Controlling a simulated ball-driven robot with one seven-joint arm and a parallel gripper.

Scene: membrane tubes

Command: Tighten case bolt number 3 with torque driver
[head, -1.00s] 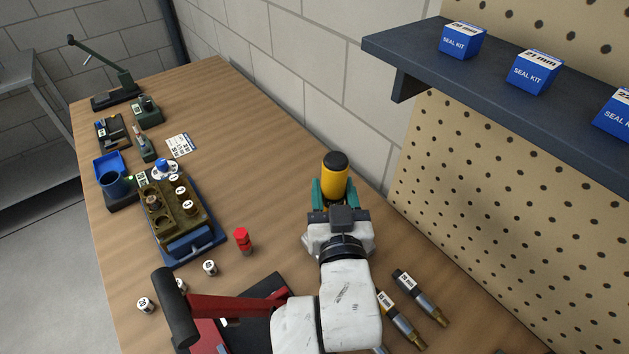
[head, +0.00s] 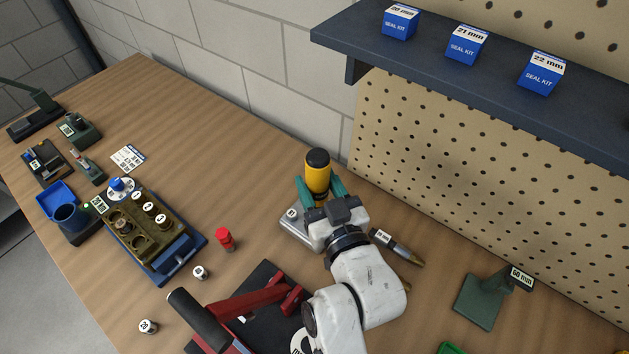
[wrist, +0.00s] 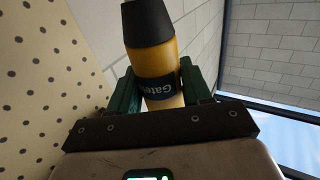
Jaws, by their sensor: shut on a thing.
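My gripper (head: 322,190) is shut on a yellow driver (head: 317,178) with a black cap, held upright near the back of the bench. The wrist view shows the driver (wrist: 153,62) between the green fingers, with a dark label band partly readable. Its lower end is hidden by my gripper in the head view. The brown case (head: 110,246) sits in a blue tray (head: 201,240) to the left, well apart from my gripper. Several white-topped bolts (head: 148,207) stand in its top; I cannot read for certain which is number 3.
A red press-like tool (head: 250,300) with a black handle lies in front, near a small red cylinder (head: 225,239). A silver block (head: 294,222) is beside my gripper. A shelf (head: 430,66) overhangs the back right.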

